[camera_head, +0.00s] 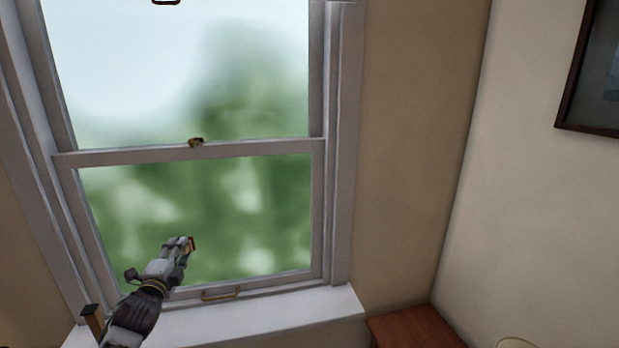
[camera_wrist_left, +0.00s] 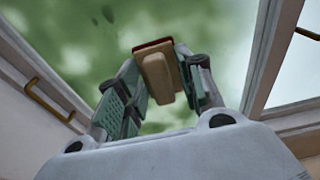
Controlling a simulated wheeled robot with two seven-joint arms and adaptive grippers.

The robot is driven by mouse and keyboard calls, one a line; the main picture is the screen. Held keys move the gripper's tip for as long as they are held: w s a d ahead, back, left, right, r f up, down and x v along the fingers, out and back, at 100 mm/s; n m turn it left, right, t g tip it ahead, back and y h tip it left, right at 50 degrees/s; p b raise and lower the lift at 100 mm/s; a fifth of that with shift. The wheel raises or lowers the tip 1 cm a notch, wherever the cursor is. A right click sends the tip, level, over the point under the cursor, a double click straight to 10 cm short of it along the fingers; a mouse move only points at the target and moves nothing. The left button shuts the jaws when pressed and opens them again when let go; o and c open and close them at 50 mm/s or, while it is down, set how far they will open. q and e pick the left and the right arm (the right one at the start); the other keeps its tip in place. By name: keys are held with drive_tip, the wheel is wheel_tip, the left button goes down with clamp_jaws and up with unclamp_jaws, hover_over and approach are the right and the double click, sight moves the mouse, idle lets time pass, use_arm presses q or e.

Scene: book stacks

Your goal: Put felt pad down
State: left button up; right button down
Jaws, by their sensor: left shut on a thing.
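My left gripper (camera_head: 181,244) is shut on the felt pad, a small tan block with a dark red face. In the left wrist view the pad (camera_wrist_left: 159,76) sits between the two fingertips, its red edge facing away from the palm. In the head view only a small reddish-brown part of the pad (camera_head: 191,244) shows beside the fingers. Gripper and pad are raised in front of the lower window pane (camera_head: 250,215). I cannot tell whether the pad touches the glass. My right gripper is not in view.
A pale window sill (camera_head: 290,318) runs below the window, mostly bare at its right. A brass handle (camera_head: 221,295) is on the lower sash and a latch (camera_head: 195,142) on the middle rail. A reddish wooden surface (camera_head: 415,328) stands at lower right. A dark-framed picture (camera_head: 600,75) hangs on the right wall.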

use_arm(q)
drive_tip(key=s+d+f+m+h+b, duration=0.1)
drive_tip(key=s+d+f, duration=0.2)
drive_tip(key=d, duration=0.3)
drive_tip(key=s+d+f+h+b, duration=0.1)
drive_tip(key=s+d+f, duration=0.2)
drive_tip(key=s+d, duration=0.15)
drive_tip(key=s+d+f+b, duration=0.1)
drive_tip(key=s+d+f, duration=0.1)
drive_tip(key=s+f, duration=0.3)
drive_tip(key=s+d+f+b, duration=0.1)
drive_tip(key=s+d+f, duration=0.2)
drive_tip(key=f, duration=1)
drive_tip(key=shift+s+d, duration=0.35)
drive_tip(key=shift+s, duration=0.8)
drive_tip(key=shift+w, duration=0.1)
idle(1.9)
